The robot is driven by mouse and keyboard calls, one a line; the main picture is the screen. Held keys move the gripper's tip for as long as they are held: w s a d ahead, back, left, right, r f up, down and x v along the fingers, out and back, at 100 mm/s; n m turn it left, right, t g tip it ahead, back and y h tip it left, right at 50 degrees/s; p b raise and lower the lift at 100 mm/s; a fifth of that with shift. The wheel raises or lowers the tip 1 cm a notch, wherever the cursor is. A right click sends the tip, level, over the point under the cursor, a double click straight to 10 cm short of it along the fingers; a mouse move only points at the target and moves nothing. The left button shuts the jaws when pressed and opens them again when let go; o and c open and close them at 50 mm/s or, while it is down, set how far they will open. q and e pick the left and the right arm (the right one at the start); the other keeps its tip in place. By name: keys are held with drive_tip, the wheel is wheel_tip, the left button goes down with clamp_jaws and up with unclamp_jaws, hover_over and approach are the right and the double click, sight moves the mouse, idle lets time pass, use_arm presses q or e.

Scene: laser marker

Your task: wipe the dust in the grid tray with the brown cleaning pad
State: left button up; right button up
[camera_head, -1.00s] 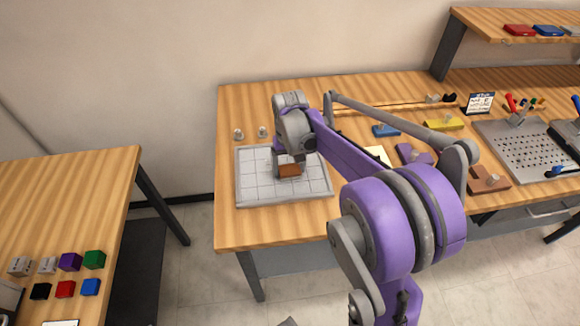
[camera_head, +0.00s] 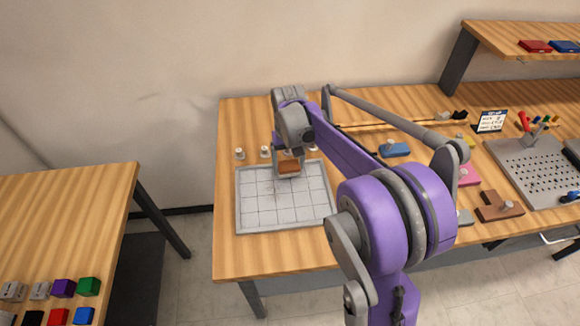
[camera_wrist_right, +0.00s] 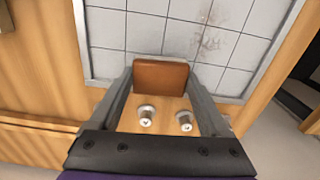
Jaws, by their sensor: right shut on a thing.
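The light grey grid tray (camera_head: 237,205) lies on the wooden workbench; its rim also shows in the right wrist view (camera_wrist_right: 270,62). My right gripper (camera_head: 289,165) is over the tray's back edge, shut on the brown cleaning pad (camera_head: 289,167). In the right wrist view the pad (camera_wrist_right: 160,76) sits between the two fingers and overlaps the tray's rim. I cannot tell whether it touches the tray. Faint brownish dust (camera_wrist_right: 210,40) marks the tray's tiles to one side of the pad. My left gripper is not in view.
Small metal knobs (camera_head: 239,153) stand behind the tray. A blue block (camera_head: 394,149), a brown piece (camera_head: 500,208) and a perforated grey board (camera_head: 530,165) lie to the right. A second table (camera_head: 60,215) with coloured cubes is at the left.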

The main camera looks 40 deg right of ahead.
sight(288, 166)
drive_tip(key=r, duration=0.2)
drive_tip(key=shift+s+a+r+p, duration=0.2)
drive_tip(key=shift+s+r+p, duration=0.05)
drive_tip(key=shift+r+p, duration=0.15)
drive_tip(key=shift+w+r+p, duration=0.15)
drive_tip(key=shift+r+p, duration=0.65)
drive_tip(key=shift+r, duration=0.55)
drive_tip(key=shift+r+p, duration=0.3)
drive_tip(key=shift+r, duration=0.35)
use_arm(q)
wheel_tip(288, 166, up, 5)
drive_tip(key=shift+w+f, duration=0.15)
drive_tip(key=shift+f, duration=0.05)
